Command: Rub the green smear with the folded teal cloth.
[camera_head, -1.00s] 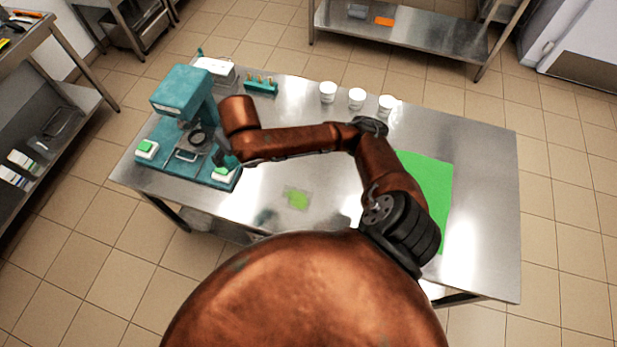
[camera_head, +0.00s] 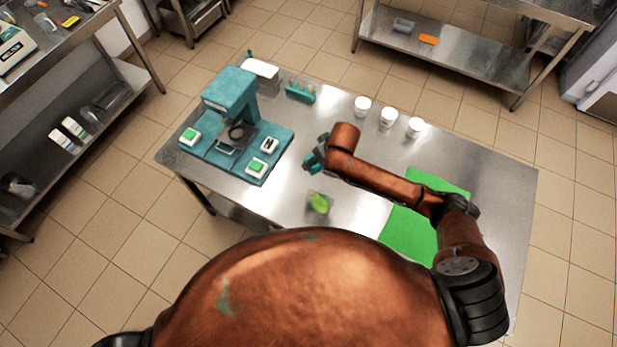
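The green smear (camera_head: 319,204) is on the steel table, in front of the middle, with a greyish patch around it. My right gripper (camera_head: 314,158) is above the table, farther back than the smear and apart from it. A small folded teal cloth (camera_head: 309,164) shows at its fingertips, and the gripper appears shut on it. The fingers are small and partly hidden by the wrist. My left gripper is out of view.
A teal machine (camera_head: 231,95) on a teal base stands at the table's left. A teal rack (camera_head: 300,92) and white cups (camera_head: 388,117) stand along the back. A green mat (camera_head: 408,232) lies at the right, partly under my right arm. Bare steel surrounds the smear.

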